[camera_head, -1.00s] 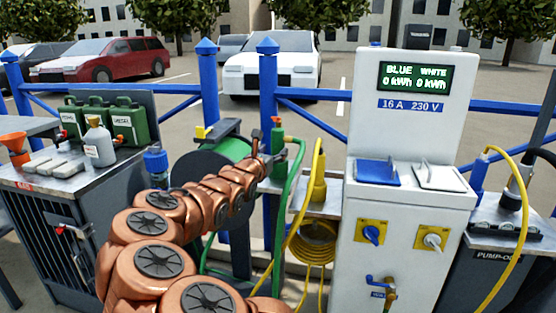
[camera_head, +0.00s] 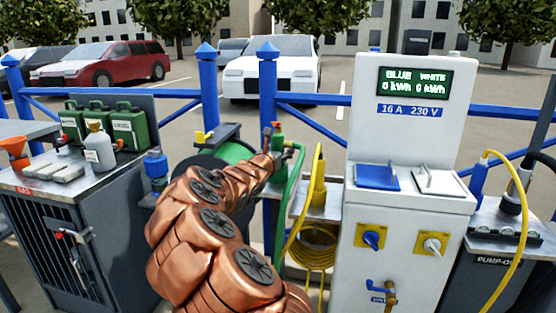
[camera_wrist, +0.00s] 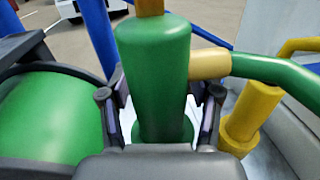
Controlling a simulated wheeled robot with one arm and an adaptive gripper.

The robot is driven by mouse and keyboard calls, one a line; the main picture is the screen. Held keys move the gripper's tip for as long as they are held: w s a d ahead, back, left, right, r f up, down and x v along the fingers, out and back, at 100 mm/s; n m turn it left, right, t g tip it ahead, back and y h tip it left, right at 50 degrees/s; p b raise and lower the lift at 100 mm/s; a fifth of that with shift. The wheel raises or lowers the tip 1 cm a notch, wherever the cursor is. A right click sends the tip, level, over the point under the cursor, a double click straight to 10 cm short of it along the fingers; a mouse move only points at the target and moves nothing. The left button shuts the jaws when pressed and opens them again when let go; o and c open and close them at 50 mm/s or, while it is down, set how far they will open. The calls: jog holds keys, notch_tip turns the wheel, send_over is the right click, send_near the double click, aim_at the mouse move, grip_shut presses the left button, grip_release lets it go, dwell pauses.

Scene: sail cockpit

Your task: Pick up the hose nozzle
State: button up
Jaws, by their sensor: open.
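The hose nozzle (camera_head: 277,134) is a green upright cylinder with a brass-coloured tip, beside the hose reel in the head view. In the wrist view the nozzle (camera_wrist: 153,65) stands in the middle, with a tan collar on its right side leading into the green hose (camera_wrist: 275,72). My gripper (camera_wrist: 159,105) is open, its two dark fingers on either side of the nozzle's lower part. I cannot tell whether they touch it.
The hose reel (camera_wrist: 45,115) with a green drum is close on the left. A yellow plug (camera_wrist: 252,110) with a yellow cable stands close on the right. The white power pedestal (camera_head: 400,215) stands further right. A blue fence (camera_head: 268,95) runs behind.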

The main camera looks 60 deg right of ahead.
grip_shut()
dwell(0.5)
